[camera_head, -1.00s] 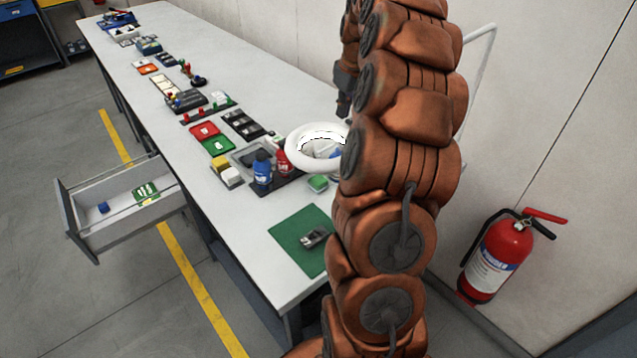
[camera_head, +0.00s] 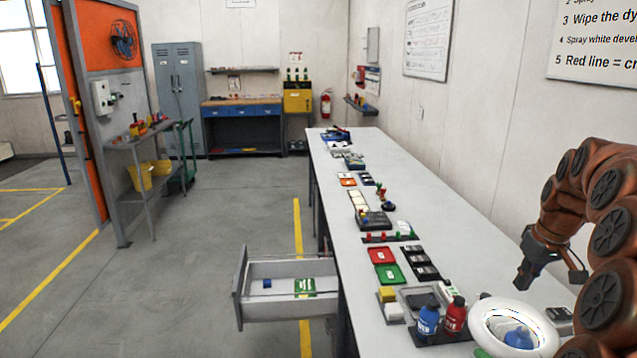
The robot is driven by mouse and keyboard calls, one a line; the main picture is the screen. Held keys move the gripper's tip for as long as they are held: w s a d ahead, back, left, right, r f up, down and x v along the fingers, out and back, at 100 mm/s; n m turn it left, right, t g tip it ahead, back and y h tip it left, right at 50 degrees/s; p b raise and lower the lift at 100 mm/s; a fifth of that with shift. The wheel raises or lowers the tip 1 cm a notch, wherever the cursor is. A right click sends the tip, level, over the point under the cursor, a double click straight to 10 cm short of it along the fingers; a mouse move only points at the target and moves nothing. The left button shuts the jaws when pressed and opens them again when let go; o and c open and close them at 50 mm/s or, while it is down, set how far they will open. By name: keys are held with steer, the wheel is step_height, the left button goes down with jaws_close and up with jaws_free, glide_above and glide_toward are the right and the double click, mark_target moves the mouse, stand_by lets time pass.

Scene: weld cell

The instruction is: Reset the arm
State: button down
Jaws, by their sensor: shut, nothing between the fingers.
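My copper-coloured arm (camera_head: 606,215) is folded at the right edge of the view. My gripper (camera_head: 522,275) hangs at its end, pointing down beside the wall, above the right side of the workbench. It looks shut and holds nothing. The gripper is above and behind the white ring-shaped lamp (camera_head: 481,318), apart from it as far as I can tell. Part of the arm is cut off by the right edge.
The long workbench (camera_head: 385,155) carries a blue bottle (camera_head: 428,320), a red bottle (camera_head: 454,315), a red tray (camera_head: 381,255) and a green tray (camera_head: 389,273). An open drawer (camera_head: 240,290) juts out left. The floor (camera_head: 230,200) left of it is clear.

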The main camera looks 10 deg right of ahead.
steer(key=s+a+r+g+p, duration=0.1)
steer(key=s+a, duration=0.2)
steer(key=a, duration=0.5)
steer(key=s+a+r+n+p, duration=0.1)
steer(key=s+a+r+p, duration=0.15)
steer(key=a, duration=0.45)
steer(key=s+a+r+g, duration=0.1)
steer(key=s+a, duration=0.3)
steer(key=a, duration=0.4)
steer(key=s+a+f+g+p, duration=0.1)
steer(key=s+a, duration=0.3)
steer(key=s, duration=0.6)
steer(key=s+a+f+m+g+p, duration=0.1)
steer(key=s+a+p, duration=0.2)
steer(key=s, duration=0.7)
steer(key=shift+s+a+f+p, duration=0.3)
steer(key=shift+s+a+f, duration=0.1)
steer(key=shift+a, duration=0.7)
